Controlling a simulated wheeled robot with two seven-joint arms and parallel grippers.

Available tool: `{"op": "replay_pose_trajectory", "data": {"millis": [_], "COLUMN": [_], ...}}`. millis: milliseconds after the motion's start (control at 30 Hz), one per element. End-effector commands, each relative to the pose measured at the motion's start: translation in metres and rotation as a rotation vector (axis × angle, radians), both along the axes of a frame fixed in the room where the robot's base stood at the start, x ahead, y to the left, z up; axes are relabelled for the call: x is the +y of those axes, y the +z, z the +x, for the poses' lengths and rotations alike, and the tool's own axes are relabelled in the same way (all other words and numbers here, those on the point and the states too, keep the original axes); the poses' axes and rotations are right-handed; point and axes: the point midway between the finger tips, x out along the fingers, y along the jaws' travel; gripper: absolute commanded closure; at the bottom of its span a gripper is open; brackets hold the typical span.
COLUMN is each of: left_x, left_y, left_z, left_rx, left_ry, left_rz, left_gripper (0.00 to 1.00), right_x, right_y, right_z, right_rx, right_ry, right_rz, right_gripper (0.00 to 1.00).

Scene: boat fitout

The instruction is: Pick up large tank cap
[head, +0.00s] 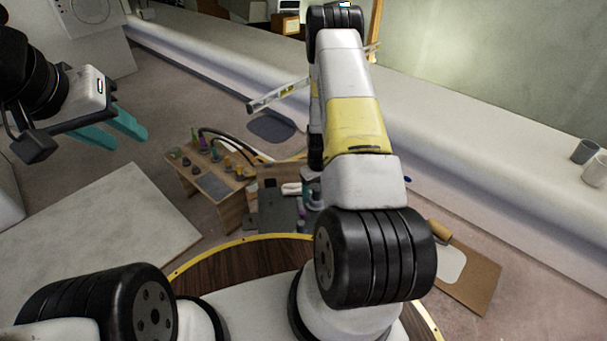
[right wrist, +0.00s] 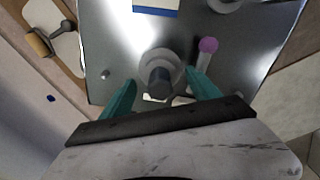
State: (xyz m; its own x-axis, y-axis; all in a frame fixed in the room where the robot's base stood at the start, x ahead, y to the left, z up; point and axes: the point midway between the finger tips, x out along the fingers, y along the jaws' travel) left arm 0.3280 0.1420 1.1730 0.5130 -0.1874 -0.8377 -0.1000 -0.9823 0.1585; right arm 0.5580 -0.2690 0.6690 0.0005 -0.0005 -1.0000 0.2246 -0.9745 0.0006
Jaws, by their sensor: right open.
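A round grey piece with a dark raised centre (right wrist: 160,78), which looks like the large tank cap, stands on a shiny grey metal surface (right wrist: 112,48) in the right wrist view. My right gripper (right wrist: 161,92) is open, with one teal finger on each side of this piece. The fingers look apart from it; their height relative to it is hard to tell. In the head view my right arm hides the right gripper and most of that spot. My left gripper (head: 128,130) is open and empty at the upper left, above the floor.
A purple-topped piece (right wrist: 207,47) stands just right of the grey piece. A blue-and-white item (right wrist: 156,7) lies at the surface's far edge. A wooden bench (head: 232,208) with small parts stands left of the metal panel. A board with a wooden-handled tool (head: 440,232) lies right.

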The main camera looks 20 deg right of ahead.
Motion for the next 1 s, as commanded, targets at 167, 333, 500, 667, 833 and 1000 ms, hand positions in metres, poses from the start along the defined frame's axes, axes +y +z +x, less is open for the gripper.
{"op": "replay_pose_trajectory", "data": {"millis": [167, 333, 500, 667, 833, 1000], "left_x": [0.0, 0.0, 0.0, 0.0, 0.0, 0.0], "left_y": [0.0, 0.0, 0.0, 0.0, 0.0, 0.0], "left_z": [0.0, 0.0, 0.0, 0.0, 0.0, 0.0], "left_rx": [0.0, 0.0, 0.0, 0.0, 0.0, 0.0], "left_ry": [0.0, 0.0, 0.0, 0.0, 0.0, 0.0], "left_rz": [0.0, 0.0, 0.0, 0.0, 0.0, 0.0], "left_gripper": [0.64, 0.64, 0.64, 0.64, 0.64, 0.64], "right_x": [0.0, 0.0, 0.0, 0.0, 0.001, 0.001], "right_y": [-0.026, -0.032, -0.031, -0.031, -0.032, -0.032], "right_z": [-0.001, 0.0, 0.0, 0.0, 0.0, -0.001], "right_rx": [0.002, 0.0, 0.0, 0.0, 0.001, 0.001], "right_ry": [0.0, 0.0, 0.0, 0.0, 0.0, 0.0], "right_rz": [0.001, 0.0, 0.0, 0.0, 0.001, 0.002], "right_gripper": [0.29, 0.29, 0.35, 0.67, 0.99, 0.99]}}
